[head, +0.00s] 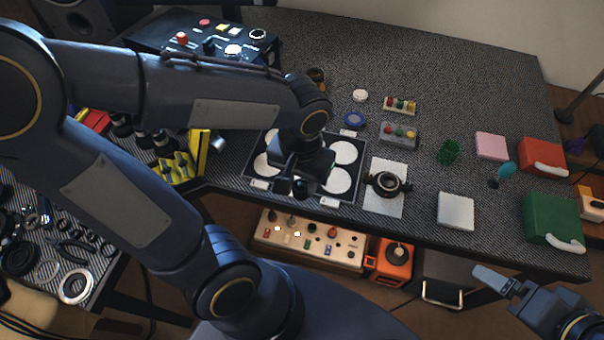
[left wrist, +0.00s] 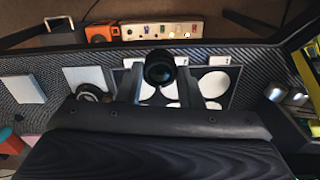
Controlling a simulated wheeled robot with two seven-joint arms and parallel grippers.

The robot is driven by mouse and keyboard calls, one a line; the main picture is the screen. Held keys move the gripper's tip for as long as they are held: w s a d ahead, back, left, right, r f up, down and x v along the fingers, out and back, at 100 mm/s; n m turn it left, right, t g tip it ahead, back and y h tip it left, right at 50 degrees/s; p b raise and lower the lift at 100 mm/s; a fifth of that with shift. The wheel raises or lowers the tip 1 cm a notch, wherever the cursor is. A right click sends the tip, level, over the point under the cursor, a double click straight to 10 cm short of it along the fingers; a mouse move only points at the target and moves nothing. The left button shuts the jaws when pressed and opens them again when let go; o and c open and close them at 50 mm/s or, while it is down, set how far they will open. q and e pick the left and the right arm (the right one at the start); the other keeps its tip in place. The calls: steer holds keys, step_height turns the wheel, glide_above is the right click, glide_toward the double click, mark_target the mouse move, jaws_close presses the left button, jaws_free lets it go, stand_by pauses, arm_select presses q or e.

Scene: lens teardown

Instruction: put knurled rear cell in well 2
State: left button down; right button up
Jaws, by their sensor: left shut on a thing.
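My left gripper (head: 299,184) is over the black tray with white round wells (head: 318,201). In the left wrist view the left gripper (left wrist: 160,72) is shut on a black, round, lens-like piece, the knurled rear cell (left wrist: 160,66). The cell is in front of the tray (left wrist: 232,88) and hides part of its wells; I cannot tell its height above them. The visible wells, such as the upper right one (head: 343,152), look empty. The well labels are too small to read, so I cannot tell which is well 2. My right gripper (head: 497,282) is at the lower right, away from the tray; its jaw opening is unclear.
A dark ring-shaped part (head: 387,184) lies on a white sheet (head: 384,203) right of the tray. A yellow rack (head: 186,165) stands left of it. A blue ring (head: 355,120) and small button boxes (head: 399,134) lie behind.

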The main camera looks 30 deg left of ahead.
arm_select(q)
steer(key=shift+a+f, duration=0.15)
steer(key=shift+a, duration=0.05)
steer(key=w+a+f, duration=0.2)
steer(key=w+f, duration=0.1)
steer(key=w+a+f, duration=0.2)
steer(key=w+f, duration=0.1)
steer(key=w, duration=0.1)
steer(key=w+a+f, duration=0.2)
steer(key=w+f, duration=0.1)
steer(key=w, duration=0.1)
steer(key=shift+w, duration=0.1)
steer(key=shift+w+a+f, duration=0.1)
steer(key=shift+w+f, duration=0.1)
steer(key=shift+f, duration=1.6)
steer(key=shift+f, duration=0.15)
steer(key=c, duration=1)
jaws_free()
